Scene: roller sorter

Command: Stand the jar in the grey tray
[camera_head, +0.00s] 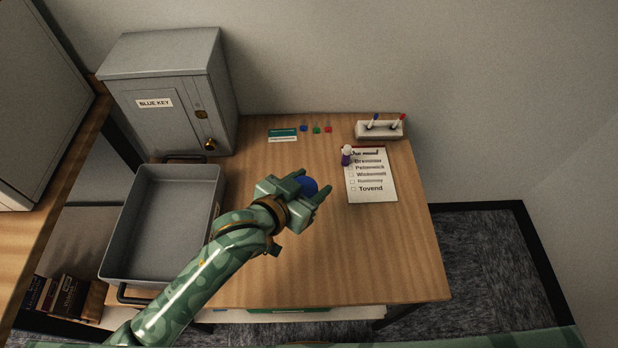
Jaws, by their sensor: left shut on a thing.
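My left gripper (311,184) is over the middle of the wooden desk, its arm coming in from the lower left. It is shut on a round blue thing (308,186), likely the jar; the fingers and hand hide most of it, so its full shape and tilt cannot be told. The grey tray (211,225) sits at the left of the desk, left of the gripper. It is open, deep-walled and empty where visible, with dark handles at both ends. My forearm covers its lower right corner. My right gripper is not in view.
A grey cabinet labelled BLUE KEY (165,65) stands behind the tray. A checklist sheet (372,187) lies right of the gripper, with a small purple-and-white stamp (346,156) at its edge. A pen holder (380,130) stands at the back right. The desk's front right (390,260) is clear.

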